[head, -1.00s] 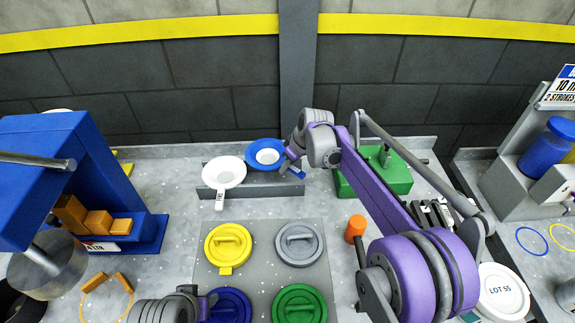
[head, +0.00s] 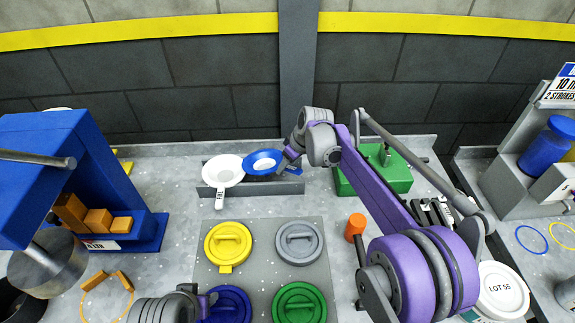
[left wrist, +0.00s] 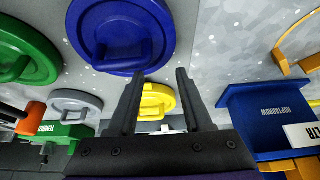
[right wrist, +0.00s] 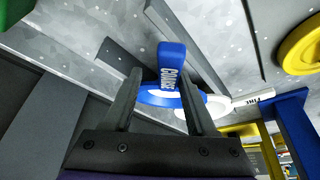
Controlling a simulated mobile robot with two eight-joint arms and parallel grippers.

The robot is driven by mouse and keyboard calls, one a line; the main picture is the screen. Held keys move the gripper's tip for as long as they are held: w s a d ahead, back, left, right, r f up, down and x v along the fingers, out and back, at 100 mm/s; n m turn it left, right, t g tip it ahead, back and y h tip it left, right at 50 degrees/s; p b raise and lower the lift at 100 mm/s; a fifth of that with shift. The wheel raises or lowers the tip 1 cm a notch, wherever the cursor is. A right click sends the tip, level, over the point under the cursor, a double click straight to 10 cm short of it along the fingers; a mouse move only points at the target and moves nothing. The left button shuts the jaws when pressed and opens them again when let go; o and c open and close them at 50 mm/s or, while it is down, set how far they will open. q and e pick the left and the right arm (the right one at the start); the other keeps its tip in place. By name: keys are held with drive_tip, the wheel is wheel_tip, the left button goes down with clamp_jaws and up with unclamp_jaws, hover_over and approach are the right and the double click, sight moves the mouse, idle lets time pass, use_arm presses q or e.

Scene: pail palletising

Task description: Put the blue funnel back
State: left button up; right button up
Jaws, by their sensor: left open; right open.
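The blue funnel (head: 264,162) is at the grey rack (head: 262,189) by the back wall, right beside the white funnel (head: 222,169). Its handle, with white lettering, points right towards my right gripper (head: 288,163). In the right wrist view the blue funnel's handle (right wrist: 172,62) shows between and beyond the open fingers of my right gripper (right wrist: 160,75). Whether a finger touches it I cannot tell. My left gripper (left wrist: 161,75) is open and empty, above the front of the bench near the blue lid (left wrist: 120,35).
A grey mat (head: 262,232) holds yellow, grey, blue and green lids. A green block (head: 385,178) and an orange cylinder (head: 356,226) stand right of them. A blue press-like frame (head: 100,165) stands left.

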drive_tip(key=v, duration=1.2)
drive_tip(key=s+d+f+m+h, duration=0.1)
drive_tip(key=s+d+f+m, duration=0.2)
drive_tip(key=s, duration=0.8)
drive_tip(key=s+d+f+m+t+h, duration=0.1)
drive_tip(key=s+d+f+m, duration=0.2)
drive_tip(key=s, duration=0.8)
drive_tip(key=s+d+f+m+t+h, duration=0.1)
drive_tip(key=s+d+f+m, duration=0.2)
drive_tip(key=s, duration=0.8)
drive_tip(key=shift+s+d+f, duration=0.1)
drive_tip(key=shift+d+f, duration=0.25)
drive_tip(key=shift+f, duration=0.3)
drive_tip(key=shift+s+d+f, duration=0.1)
drive_tip(key=shift+d+f, duration=0.25)
drive_tip(key=shift+f, duration=0.3)
drive_tip(key=shift+d+f, duration=0.35)
drive_tip(key=shift+f, duration=0.3)
drive_tip(key=shift+s+f, duration=0.1)
